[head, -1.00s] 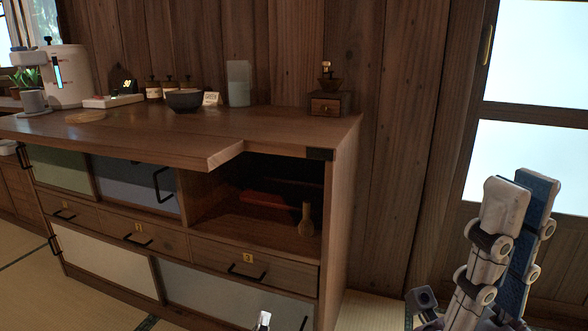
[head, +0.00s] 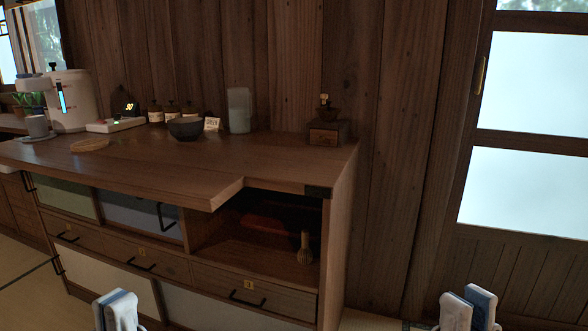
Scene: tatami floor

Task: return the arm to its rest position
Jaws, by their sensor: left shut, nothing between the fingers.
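My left gripper (head: 118,310) shows at the bottom edge of the head view, in front of the cabinet's lower sliding doors. Its white and blue fingers are together, with nothing between them. My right gripper (head: 468,308) shows at the bottom right, in front of the wooden wall and door. Its fingers also stand close together and look empty. Both point upward, with only their upper parts in view. The rest of both arms is below the picture.
A wooden cabinet (head: 190,178) with numbered drawers fills the left and middle. On it stand a white dispenser (head: 68,100), a dark bowl (head: 186,128), a glass container (head: 239,110) and a wooden grinder (head: 326,132). A whisk (head: 305,248) stands in the open shelf.

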